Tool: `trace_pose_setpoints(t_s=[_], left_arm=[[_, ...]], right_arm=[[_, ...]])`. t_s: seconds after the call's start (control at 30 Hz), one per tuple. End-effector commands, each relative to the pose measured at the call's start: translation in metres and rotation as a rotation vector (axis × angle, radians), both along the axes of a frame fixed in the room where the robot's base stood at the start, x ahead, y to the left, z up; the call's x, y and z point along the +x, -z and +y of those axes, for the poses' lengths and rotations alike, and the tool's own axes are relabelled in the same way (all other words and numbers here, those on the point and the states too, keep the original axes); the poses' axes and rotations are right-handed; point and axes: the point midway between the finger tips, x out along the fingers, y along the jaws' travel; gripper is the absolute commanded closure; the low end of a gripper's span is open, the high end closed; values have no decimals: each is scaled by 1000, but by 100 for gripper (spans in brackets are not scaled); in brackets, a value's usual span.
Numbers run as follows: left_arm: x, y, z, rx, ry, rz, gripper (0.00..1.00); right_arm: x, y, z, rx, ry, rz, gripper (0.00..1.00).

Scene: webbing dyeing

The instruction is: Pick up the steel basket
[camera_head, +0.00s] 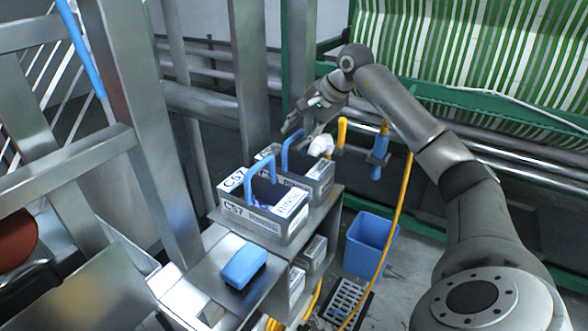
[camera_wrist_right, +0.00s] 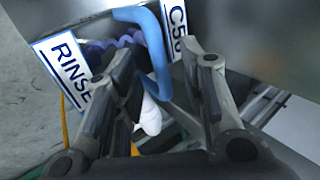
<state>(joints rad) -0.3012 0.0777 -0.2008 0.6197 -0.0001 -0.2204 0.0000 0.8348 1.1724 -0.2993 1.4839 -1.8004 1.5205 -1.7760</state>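Two steel baskets with blue handles stand on a shelf in the head view. The near steel basket (camera_head: 262,226) is labelled C57. The far steel basket (camera_head: 320,181) stands just behind it, partly hidden by the near one. My right gripper (camera_head: 304,127) is above the far basket, close to its blue handle (camera_head: 289,148). In the right wrist view my right gripper (camera_wrist_right: 165,65) is open and empty. A blue handle (camera_wrist_right: 150,30) shows between and beyond its fingers, beside a RINSE label and a C5 label whose last character is partly hidden. My left gripper is not in view.
A white object (camera_head: 320,146) lies at the far basket's edge. A blue box-like item (camera_head: 244,265) sits on the shelf's near part. A blue bin (camera_head: 369,245) stands on the floor at right. Steel posts (camera_head: 247,70) stand close to the left of my right gripper.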

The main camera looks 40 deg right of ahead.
Motion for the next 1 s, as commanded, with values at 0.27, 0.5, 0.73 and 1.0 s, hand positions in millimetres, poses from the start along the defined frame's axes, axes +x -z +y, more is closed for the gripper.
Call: trace_pose_setpoints(t_s=[0.27,0.5,0.73,1.0], left_arm=[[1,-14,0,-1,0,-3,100],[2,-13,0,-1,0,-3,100],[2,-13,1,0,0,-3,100],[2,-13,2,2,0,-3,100]], right_arm=[[16,24,6,1,-1,0,62],[16,25,6,0,0,0,66],[16,24,6,0,0,0,95],[16,24,6,0,0,0,100]])
